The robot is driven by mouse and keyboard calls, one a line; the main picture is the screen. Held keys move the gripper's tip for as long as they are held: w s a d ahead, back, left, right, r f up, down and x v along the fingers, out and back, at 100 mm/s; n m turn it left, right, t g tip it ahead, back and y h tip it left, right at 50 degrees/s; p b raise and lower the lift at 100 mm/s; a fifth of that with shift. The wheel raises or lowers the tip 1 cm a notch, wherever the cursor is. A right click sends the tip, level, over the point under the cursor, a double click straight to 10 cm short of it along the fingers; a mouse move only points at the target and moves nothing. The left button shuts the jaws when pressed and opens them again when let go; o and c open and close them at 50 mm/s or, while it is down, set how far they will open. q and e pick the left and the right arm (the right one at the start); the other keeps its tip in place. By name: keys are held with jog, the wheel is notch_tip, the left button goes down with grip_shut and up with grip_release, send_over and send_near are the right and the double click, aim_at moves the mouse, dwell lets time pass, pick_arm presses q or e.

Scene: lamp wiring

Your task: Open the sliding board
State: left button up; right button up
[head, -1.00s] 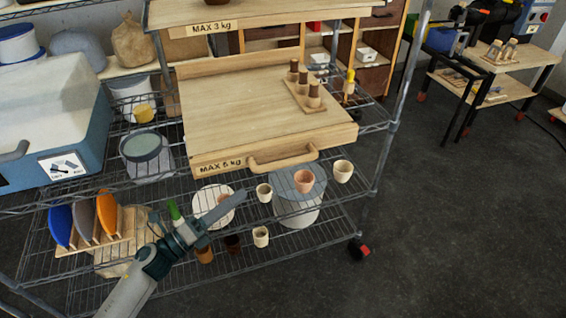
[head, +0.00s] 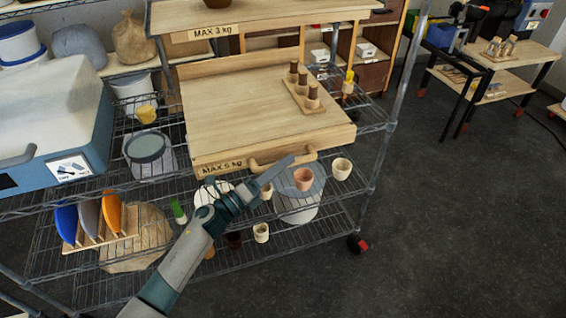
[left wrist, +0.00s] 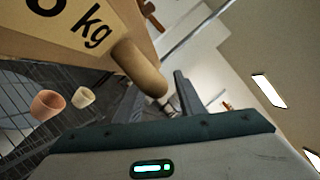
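The sliding board (head: 250,110) is a pale wooden board on the wire shelf, with a "MAX 5 kg" label on its front edge. Its wooden bar handle (head: 310,154) is on the right part of that edge and also shows close up in the left wrist view (left wrist: 139,67). My right gripper is not in view.
A rack of brown-topped pegs (head: 303,90) stands on the board's right side. A blue case (head: 52,120) is at left. The floor at right (head: 465,230) is clear.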

pick_arm(q)
jog(key=shift+w+d, duration=0.15)
jog(key=shift+d, duration=0.05)
jog(key=shift+c, duration=0.6)
grip_shut()
